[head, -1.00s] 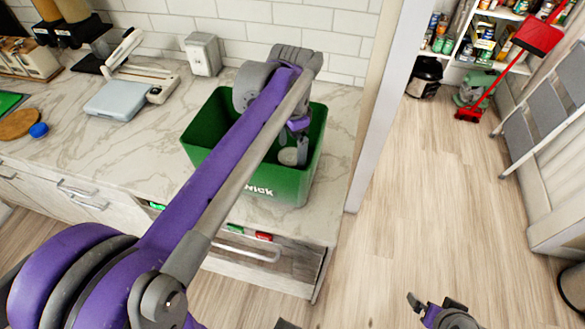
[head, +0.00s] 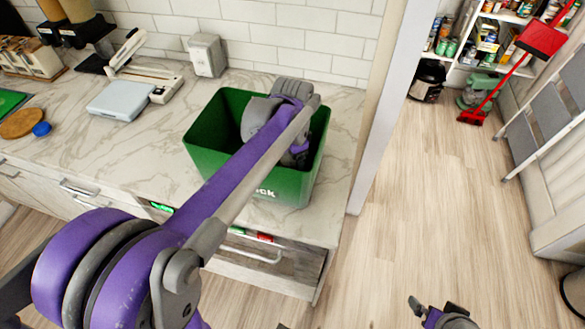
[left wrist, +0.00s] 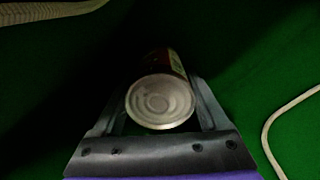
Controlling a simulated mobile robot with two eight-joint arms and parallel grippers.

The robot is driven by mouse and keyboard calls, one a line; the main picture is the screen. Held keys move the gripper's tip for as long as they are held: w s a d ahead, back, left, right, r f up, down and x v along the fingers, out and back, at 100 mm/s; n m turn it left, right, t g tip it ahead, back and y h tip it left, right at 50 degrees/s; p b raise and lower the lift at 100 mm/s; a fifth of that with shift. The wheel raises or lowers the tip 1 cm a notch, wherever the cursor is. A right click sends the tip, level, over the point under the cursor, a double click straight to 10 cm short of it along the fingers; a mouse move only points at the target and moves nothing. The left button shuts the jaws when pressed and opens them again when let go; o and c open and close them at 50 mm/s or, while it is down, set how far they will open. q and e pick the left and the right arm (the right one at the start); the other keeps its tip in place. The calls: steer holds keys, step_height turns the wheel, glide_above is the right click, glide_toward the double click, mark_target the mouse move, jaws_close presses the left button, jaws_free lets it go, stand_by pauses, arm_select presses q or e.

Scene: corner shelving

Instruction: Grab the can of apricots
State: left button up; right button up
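The can (left wrist: 160,100) lies in the left wrist view with its pale round metal end facing the camera and a red and yellow label behind. The label's words are not readable. My left gripper (left wrist: 160,95) is open, with one finger on each side of the can; whether they touch it is unclear. In the head view my left gripper reaches down inside a green box (head: 225,175) on the counter, and its fingers and the can are hidden there. My right gripper (head: 435,306) is low at the bottom edge, open and empty above the floor.
The box's green walls surround my left gripper closely. The marble counter (head: 110,150) holds a scale (head: 120,100) and a blue lid (head: 41,129). A drawer (head: 265,262) below stands partly open. Stocked shelves (head: 490,50), a red broom (head: 540,38) and a stepladder (head: 545,115) are right.

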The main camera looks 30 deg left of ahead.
arm_select(q)
jaws_close()
steer(key=shift+r, duration=0.1)
